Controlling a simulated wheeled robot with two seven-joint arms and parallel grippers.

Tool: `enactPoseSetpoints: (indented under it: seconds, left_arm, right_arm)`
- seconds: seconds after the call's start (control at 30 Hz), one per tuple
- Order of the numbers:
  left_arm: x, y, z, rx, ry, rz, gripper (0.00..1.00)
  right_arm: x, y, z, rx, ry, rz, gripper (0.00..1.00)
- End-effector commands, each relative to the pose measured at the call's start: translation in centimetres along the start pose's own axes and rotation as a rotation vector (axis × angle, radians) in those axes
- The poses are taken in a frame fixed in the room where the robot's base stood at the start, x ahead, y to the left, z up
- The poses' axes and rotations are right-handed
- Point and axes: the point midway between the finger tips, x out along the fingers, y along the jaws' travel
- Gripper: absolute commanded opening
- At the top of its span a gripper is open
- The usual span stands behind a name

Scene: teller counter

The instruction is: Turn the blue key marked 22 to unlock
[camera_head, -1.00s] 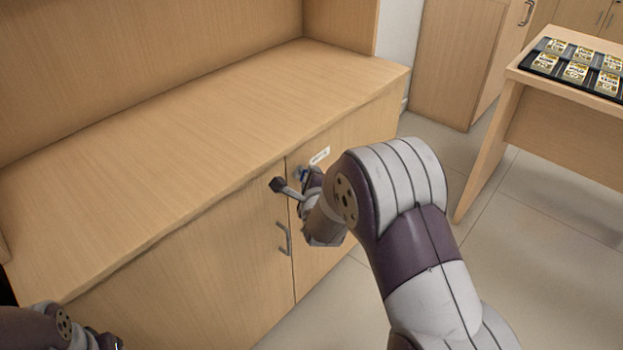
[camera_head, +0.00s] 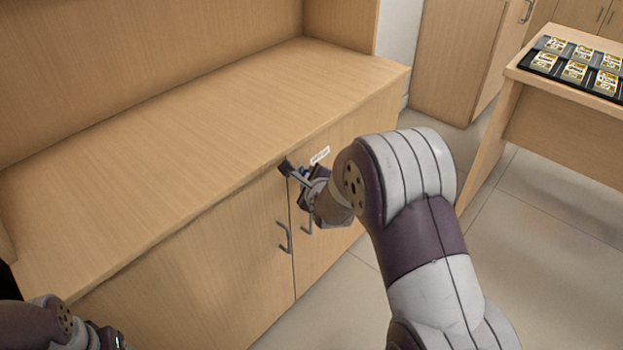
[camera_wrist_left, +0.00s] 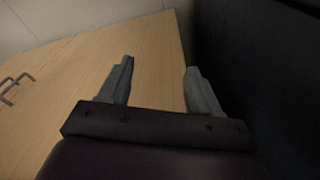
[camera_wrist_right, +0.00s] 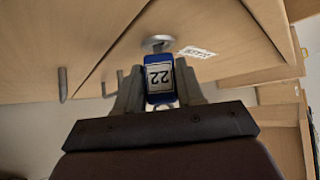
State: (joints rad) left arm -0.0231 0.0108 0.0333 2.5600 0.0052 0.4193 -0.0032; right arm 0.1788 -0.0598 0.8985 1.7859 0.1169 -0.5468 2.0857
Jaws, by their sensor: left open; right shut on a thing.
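The blue key (camera_wrist_right: 159,84) carries a white label marked 22, upside down in the right wrist view. My right gripper (camera_wrist_right: 158,88) is shut on the key, one finger on each side. A round metal lock (camera_wrist_right: 158,43) on the cabinet door is right at the key's far end; how deep the key sits in it is hidden. In the head view my right gripper (camera_head: 300,178) is at the upper part of the cabinet front, and the key is mostly hidden. My left gripper (camera_wrist_left: 158,85) is open and empty, beside a wooden panel in the left wrist view.
The cabinet doors (camera_head: 215,270) have metal handles (camera_head: 285,238) just below the right gripper. A white label (camera_head: 320,155) is next to the lock. The countertop (camera_head: 190,140) is clear. A desk with a tray of banknotes (camera_head: 575,66) stands at the right.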

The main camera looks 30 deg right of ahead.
Motion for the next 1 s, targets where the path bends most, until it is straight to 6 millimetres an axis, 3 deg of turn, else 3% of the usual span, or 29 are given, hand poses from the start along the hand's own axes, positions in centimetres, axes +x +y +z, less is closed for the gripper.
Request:
enactPoseSetpoints:
  seconds: [1.0]
  left_arm:
    - [-2.7, 0.0, -0.3, 0.000, 0.000, 0.000, 0.63]
  right_arm:
    - [-0.1, 0.1, -0.1, 0.124, 0.004, 0.133, 0.15]
